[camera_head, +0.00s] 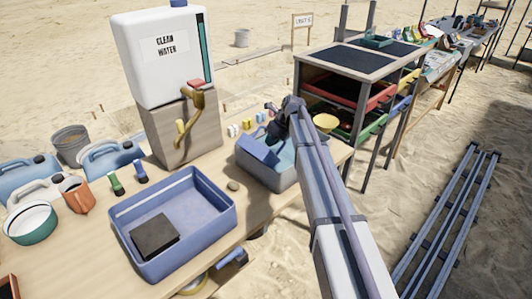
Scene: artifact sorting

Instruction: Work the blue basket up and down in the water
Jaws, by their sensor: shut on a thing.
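The blue basket (257,151) is small in the head view and looks tilted inside a grey tub (268,181) on the table. Pale blue water (286,157) shows in the tub beside it. My arm reaches in from the lower right, and my gripper (272,131) is at the basket's upper side, shut on it. The fingertips are dark and too small to make out, and the arm hides the tub's right part. I cannot tell how deep the basket sits in the water.
A larger blue tub (222,217) with a dark block (155,235) stands in front. A white clean-water tank (158,60) with a tap stands behind on a block. Small colored items (246,124) line the table's back. A drawer rack (345,75) stands right of the tub.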

